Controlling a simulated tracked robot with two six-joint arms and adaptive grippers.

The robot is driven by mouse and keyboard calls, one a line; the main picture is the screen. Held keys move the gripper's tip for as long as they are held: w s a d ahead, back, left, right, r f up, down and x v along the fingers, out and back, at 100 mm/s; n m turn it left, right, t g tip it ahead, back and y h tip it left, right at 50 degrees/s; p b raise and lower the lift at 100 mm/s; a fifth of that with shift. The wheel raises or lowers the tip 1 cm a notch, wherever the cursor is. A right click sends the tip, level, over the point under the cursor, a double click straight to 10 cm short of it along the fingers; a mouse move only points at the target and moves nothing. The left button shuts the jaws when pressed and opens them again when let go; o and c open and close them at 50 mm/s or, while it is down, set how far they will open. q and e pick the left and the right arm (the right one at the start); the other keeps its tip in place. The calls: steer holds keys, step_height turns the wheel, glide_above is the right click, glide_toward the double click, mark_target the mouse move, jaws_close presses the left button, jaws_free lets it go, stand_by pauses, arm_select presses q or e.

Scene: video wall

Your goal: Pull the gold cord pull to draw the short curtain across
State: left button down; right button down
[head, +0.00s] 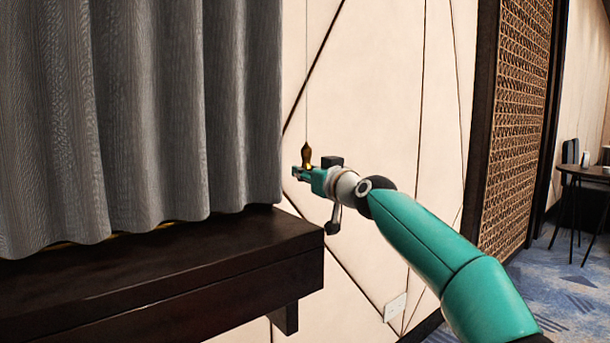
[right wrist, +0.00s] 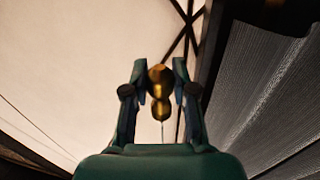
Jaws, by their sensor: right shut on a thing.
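The gold cord pull (head: 307,153) hangs on a thin cord in front of the pale wall, just right of the grey curtain (head: 150,110). My right gripper (head: 301,173) is at the lower part of the cord pull and shut on it. In the right wrist view the cord pull (right wrist: 160,90) sits between the two fingers of my right gripper (right wrist: 160,75). The curtain (right wrist: 275,90) shows at the right there. It hangs in folds across the left of the head view. My left gripper is not in view.
A dark wooden ledge (head: 170,285) runs below the curtain, its right end close to my right gripper. A wall socket (head: 395,307) is low on the panelled wall. A lattice screen (head: 510,130) and a small dark table (head: 590,175) stand farther right.

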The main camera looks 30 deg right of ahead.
steer(key=shift+w+a+f, duration=0.1)
steer(key=shift+w+f, duration=0.05)
steer(key=shift+f, duration=0.55)
steer(key=c, duration=0.9)
jaws_free()
steer(key=shift+r, duration=0.25)
steer(key=shift+s+r, duration=0.1)
steer(key=shift+s, duration=0.55)
steer(key=s, duration=1)
steer(key=shift+s+a+f, duration=0.2)
steer(key=shift+s+a, duration=0.2)
